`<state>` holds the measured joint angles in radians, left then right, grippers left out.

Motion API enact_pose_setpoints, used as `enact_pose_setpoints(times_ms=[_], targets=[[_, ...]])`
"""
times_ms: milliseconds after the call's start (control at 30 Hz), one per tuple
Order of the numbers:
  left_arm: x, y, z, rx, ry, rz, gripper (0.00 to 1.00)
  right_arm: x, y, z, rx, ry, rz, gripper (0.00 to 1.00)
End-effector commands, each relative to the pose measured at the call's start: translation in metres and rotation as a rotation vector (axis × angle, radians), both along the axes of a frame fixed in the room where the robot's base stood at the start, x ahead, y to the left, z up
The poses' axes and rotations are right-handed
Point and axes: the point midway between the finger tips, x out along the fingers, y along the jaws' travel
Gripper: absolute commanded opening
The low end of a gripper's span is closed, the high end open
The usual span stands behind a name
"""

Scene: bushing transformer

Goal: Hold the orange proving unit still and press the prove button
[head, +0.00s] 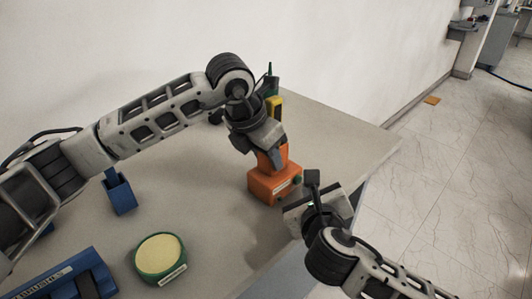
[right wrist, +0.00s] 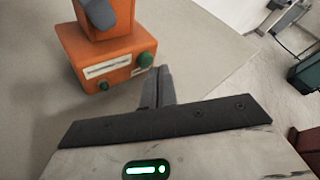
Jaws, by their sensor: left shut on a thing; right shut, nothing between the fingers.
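The orange proving unit (head: 272,186) stands on the grey table near its right edge. My left gripper (head: 272,150) is shut on its narrower upper part from above.
A round green pad (head: 160,256) lies at the table's front. A blue holder (head: 120,192) and a blue labelled rack (head: 65,280) stand at left. A yellow and dark device (head: 274,104) is behind my left gripper. The table's right edge (head: 375,165) is close.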

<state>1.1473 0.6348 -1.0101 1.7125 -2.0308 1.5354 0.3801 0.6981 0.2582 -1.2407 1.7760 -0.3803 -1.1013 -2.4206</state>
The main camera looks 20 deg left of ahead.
Motion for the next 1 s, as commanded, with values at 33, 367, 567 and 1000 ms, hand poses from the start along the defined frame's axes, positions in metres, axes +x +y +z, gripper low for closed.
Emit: enact_pose_setpoints(times_ms=[33, 367, 567, 1000], targets=[[0.0005, -0.0003, 0.0014, -0.002, -0.003, 0.0, 0.06, 0.0, -0.0001, 0.0, 0.0, 0.0, 0.0, 0.0], [0.0005, -0.0003, 0.0014, -0.002, -0.003, 0.0, 0.06, 0.0001, 0.0, 0.0001, 0.0, 0.0, 0.0, 0.0], [0.0005, -0.0003, 0.0014, -0.002, -0.003, 0.0, 0.06, 0.0005, 0.0008, 0.0003, 0.0, 0.0, 0.0, 0.0], [0.0004, -0.0005, 0.0014, -0.002, -0.003, 0.0, 0.06, 0.0042, 0.0082, 0.0006, 0.001, 0.0, 0.001, 0.0]])
